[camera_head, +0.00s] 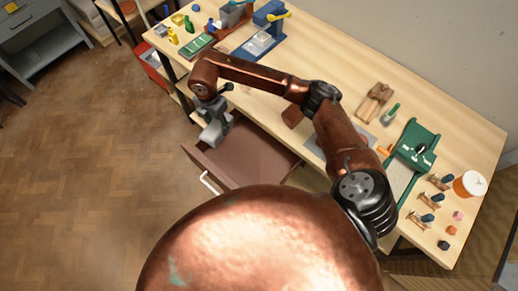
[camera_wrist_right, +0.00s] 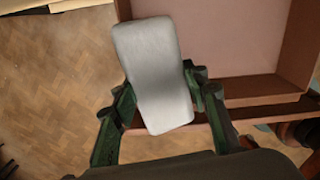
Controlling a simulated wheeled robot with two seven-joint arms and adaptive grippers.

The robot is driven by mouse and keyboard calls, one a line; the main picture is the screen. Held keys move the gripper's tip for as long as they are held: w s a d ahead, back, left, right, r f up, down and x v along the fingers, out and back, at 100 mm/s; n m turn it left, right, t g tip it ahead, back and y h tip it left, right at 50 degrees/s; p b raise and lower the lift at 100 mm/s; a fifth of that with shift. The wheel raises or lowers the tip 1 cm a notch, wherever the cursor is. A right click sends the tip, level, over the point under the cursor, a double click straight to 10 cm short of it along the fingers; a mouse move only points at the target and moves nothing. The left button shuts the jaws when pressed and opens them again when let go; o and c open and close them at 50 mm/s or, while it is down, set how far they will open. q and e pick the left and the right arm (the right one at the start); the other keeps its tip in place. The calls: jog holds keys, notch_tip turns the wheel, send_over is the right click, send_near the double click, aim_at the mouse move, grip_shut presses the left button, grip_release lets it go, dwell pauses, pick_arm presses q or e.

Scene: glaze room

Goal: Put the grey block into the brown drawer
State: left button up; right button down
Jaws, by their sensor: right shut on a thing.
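The grey block (camera_head: 215,132) is held in my right gripper (camera_head: 212,108), near the upper left corner of the open brown drawer (camera_head: 240,153). In the right wrist view the block (camera_wrist_right: 152,75) sits tilted between the two green fingers of the gripper (camera_wrist_right: 160,100). There it overlaps the side of the drawer (camera_wrist_right: 235,40), with floor showing to its left. The drawer is pulled out from under the table and its visible floor looks empty. How high the block is above the drawer rim is hard to tell. My left gripper is not in view.
The wooden table (camera_head: 340,65) runs along the back. On it are a blue device (camera_head: 268,15), a wooden figure (camera_head: 375,100), a green tray (camera_head: 415,145) and an orange jar (camera_head: 470,184). A white handle (camera_head: 208,182) sticks out from the drawer front.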

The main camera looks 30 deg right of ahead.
jog(key=shift+w+a+r+m, duration=0.1)
jog(key=shift+w+a+m, duration=0.1)
jog(key=shift+m, duration=0.6)
jog(key=shift+s+d, duration=0.2)
jog(key=s+d+f, duration=0.4)
jog(key=s+d, duration=0.1)
jog(key=d, duration=0.1)
send_over(254, 155)
jog(key=shift+a+f, duration=0.15)
jog(key=shift+f, duration=4.3)
jog(key=shift+f+b, duration=0.15)
jog(key=shift+b, duration=0.15)
jog(key=c, duration=1.1)
grip_release()
jog(key=shift+c, duration=0.2)
